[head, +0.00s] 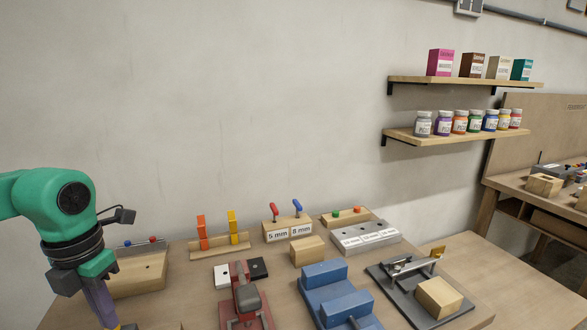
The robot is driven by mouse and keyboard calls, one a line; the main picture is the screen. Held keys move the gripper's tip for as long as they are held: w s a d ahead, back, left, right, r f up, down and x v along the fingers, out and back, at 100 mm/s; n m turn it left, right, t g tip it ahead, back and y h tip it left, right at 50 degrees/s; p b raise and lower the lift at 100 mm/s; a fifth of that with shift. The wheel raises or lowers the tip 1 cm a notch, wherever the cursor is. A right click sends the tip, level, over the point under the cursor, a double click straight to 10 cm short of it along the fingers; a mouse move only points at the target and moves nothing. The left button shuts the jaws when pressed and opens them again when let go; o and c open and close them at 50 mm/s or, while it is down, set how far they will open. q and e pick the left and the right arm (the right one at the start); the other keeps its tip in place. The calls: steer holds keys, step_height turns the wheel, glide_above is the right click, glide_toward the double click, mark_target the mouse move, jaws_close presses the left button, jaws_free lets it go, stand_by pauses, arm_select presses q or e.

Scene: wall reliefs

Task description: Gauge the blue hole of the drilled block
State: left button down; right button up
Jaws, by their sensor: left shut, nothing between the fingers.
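A pale wooden block (140,274) stands at the left, partly hidden by my left arm, with a small dark hole in its top. A red dot and a blue dot (152,239) show along the strip behind it. I cannot tell for sure that this is the drilled block. A wooden stand (287,226) labelled 5 mm and 8 mm holds a red-handled gauge (274,211) and a blue-handled gauge (297,206). My left gripper (121,326) is shut and empty at the bottom edge, in front of the wooden block, its tips partly cut off. My right gripper is out of view.
A red vise (245,300), a blue machine vise (335,295) and a dark clamp fixture (390,285) with a wooden block crowd the bench front. Behind stand a grey labelled steel block (366,237) and a loose wooden block (307,250). Shelves (460,82) hang on the wall.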

arm_select(q)
steer(key=shift+f, duration=0.15)
step_height(320, 180, up, 7)
steer(key=p, duration=0.5)
steer(key=shift+p, duration=0.4)
